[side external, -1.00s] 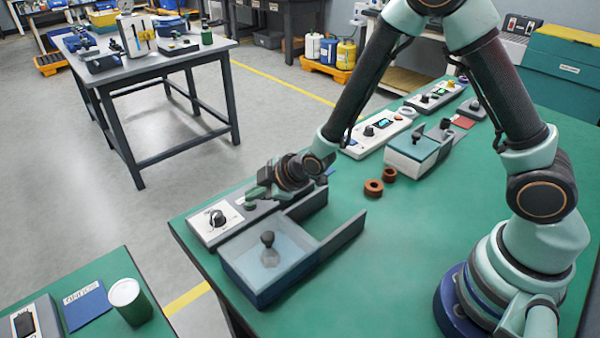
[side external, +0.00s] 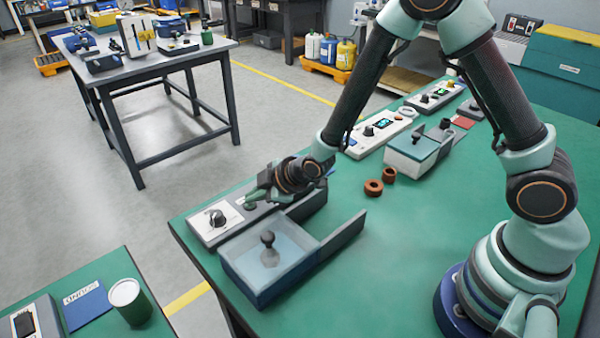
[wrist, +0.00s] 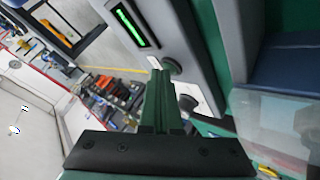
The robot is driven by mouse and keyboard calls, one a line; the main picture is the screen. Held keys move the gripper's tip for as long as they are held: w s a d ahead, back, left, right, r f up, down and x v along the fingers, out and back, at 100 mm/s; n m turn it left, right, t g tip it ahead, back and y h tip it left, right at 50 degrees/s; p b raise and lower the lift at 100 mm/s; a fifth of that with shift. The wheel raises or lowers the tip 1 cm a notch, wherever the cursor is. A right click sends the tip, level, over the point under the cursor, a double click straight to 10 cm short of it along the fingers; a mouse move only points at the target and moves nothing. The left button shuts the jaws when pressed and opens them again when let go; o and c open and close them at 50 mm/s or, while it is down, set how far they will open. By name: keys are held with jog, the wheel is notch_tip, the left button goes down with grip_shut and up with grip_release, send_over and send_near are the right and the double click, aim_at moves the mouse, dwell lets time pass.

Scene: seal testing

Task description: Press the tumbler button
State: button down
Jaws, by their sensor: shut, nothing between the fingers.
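A grey control panel (side external: 203,237) lies along the left edge of the green bench, with a black knob (side external: 217,218) on a white plate. A small dark green round button (side external: 250,206) is on the same panel, behind the knob; it also shows in the wrist view (wrist: 173,66). I see no label that marks it as the tumbler button. My gripper (side external: 254,194) is shut and empty, its green fingers just above the button in the side view. In the wrist view the fingertips (wrist: 158,73) appear beside the button; the exact gap cannot be told.
A blue-grey tray with a clear cover and dark knob (side external: 255,289) stands in front of the panel, with a raised grey wall (side external: 342,239). A lit green display (wrist: 130,25) is on the panel.

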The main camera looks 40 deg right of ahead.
jog(key=shift+r, duration=0.75)
notch_tip(320, 180, up, 5)
dwell(0.8)
dwell(0.4)
jog(key=s+d+r+m+g+h, duration=0.1)
jog(key=s+d+r+m+h, duration=0.1)
jog(key=s+d+r+m, duration=0.65)
jog(key=s+d+r+m+g, duration=0.2)
jog(key=s+d+r, duration=0.3)
jog(key=s, duration=0.5)
jog(key=shift+s+d+r+m+h, duration=0.3)
jog(key=shift+r+m, duration=0.25)
jog(key=shift+r, duration=0.4)
